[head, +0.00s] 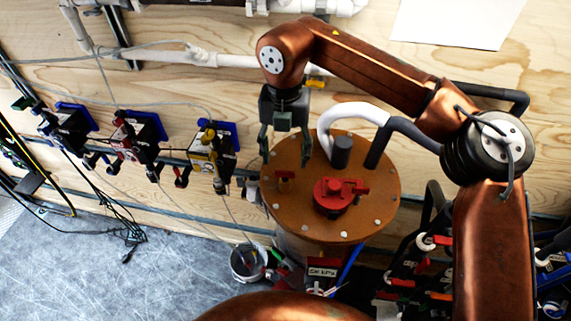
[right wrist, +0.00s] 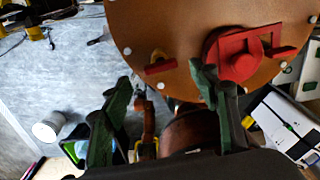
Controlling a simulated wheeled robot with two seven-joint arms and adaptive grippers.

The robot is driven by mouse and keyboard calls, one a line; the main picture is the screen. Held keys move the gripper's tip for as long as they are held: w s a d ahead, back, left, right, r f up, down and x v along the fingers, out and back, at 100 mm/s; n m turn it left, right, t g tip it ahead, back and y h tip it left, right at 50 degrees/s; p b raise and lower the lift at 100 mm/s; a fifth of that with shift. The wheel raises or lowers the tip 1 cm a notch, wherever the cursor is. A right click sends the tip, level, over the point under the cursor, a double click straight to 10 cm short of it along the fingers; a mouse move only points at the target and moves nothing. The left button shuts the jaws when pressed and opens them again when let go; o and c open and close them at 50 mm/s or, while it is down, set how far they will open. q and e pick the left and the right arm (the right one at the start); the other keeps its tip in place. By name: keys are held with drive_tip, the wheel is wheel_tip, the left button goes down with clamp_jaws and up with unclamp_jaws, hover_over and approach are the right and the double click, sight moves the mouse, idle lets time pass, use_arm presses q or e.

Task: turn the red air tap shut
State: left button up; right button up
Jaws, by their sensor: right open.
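A round orange-brown lid (head: 300,215) tops a drum in the middle of the head view. On its left part sits a small red tap handle (head: 285,178); in the right wrist view it is a short red bar (right wrist: 160,66). A larger round red fitting with a frame-like handle (head: 340,192) sits right of it, also seen in the right wrist view (right wrist: 240,60). My right gripper (head: 286,158) points down over the lid's left back edge, open and empty. The small handle shows between its fingers in the wrist view; contact is not visible. My left gripper is out of view.
A white and grey hose (head: 345,115) arches over the lid behind the red fitting. Valve units with blue parts (head: 212,145) line the wooden wall at left. The grey floor at left has loose cables.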

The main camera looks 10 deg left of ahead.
sight(286, 171)
wheel_tip(286, 171, up, 8)
drive_tip(key=shift+f, duration=0.25)
drive_tip(key=shift+d, duration=0.1)
idle(0.4)
